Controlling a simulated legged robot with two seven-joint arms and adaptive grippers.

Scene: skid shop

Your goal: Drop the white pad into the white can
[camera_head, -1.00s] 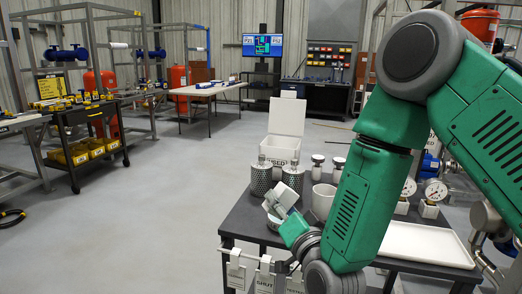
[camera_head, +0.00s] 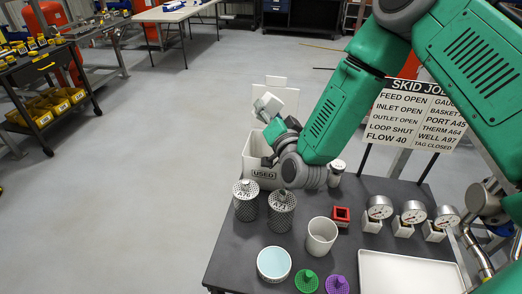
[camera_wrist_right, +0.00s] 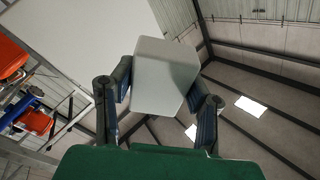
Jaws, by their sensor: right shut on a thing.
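The white pad (camera_head: 267,105) is a pale block held in my right gripper (camera_head: 271,120), at the far end of the table. In the right wrist view the pad (camera_wrist_right: 165,75) sits between the two dark fingers of the right gripper (camera_wrist_right: 160,88), which are shut on it. Behind and below the gripper stands a white container marked USED (camera_head: 249,160) with its lid (camera_head: 289,100) raised; my arm hides part of its opening. A round white can (camera_head: 321,237) stands open on the table, nearer me. My left gripper is not in view.
Two perforated metal canisters, A76 (camera_head: 245,203) and A71 (camera_head: 281,215), stand in front of the USED container. A blue-topped round tub (camera_head: 274,263), green (camera_head: 306,281) and purple (camera_head: 336,285) knobbed discs, a red square piece (camera_head: 341,216), gauges (camera_head: 413,213) and a white tray (camera_head: 410,273) fill the table.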

